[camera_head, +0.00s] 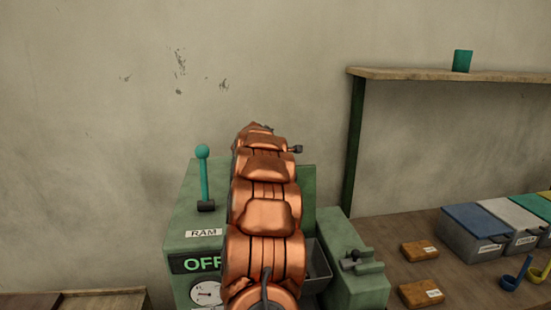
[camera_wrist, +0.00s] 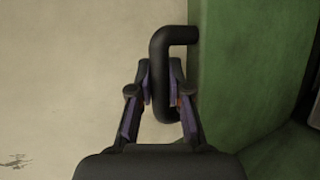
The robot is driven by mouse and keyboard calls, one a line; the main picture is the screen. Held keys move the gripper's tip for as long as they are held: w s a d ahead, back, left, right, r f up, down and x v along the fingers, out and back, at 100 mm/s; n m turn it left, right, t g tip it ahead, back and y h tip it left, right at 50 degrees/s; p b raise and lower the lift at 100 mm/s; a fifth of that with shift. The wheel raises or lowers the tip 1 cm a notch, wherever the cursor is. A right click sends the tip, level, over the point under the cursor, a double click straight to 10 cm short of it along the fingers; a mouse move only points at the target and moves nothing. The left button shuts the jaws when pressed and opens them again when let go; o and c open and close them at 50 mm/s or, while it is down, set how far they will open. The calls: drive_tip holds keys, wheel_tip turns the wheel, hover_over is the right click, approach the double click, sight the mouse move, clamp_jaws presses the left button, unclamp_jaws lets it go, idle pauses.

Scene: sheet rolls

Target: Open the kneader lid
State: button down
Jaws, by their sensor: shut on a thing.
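The kneader is the green machine (camera_head: 180,225) in the middle of the head view, with a grey trough (camera_head: 318,262) partly showing at its right. A green panel (camera_head: 308,190), which looks like the lid, rises behind the trough; my copper-coloured arm hides much of it. In the wrist view a black bent handle (camera_wrist: 178,34) joins the edge of a green panel (camera_wrist: 235,80). My gripper (camera_wrist: 162,88) is shut on this handle, one finger on each side of it. In the head view the gripper is mostly hidden behind my arm.
A teal-knobbed lever (camera_head: 203,175) stands on the machine's left, above a RAM label and a display reading OFF. At right a wooden bench (camera_head: 390,262) holds labelled blocks, lidded bins (camera_head: 470,228) and scoops. A shelf (camera_head: 420,74) with a teal cup is above.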

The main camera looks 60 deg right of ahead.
drive_tip(key=shift+w+a, duration=0.1)
drive_tip(key=shift+w, duration=0.05)
drive_tip(key=c, duration=1.4)
unclamp_jaws()
drive_tip(key=o, duration=0.3)
drive_tip(key=v, duration=1.2)
drive_tip(key=shift+s, duration=0.2)
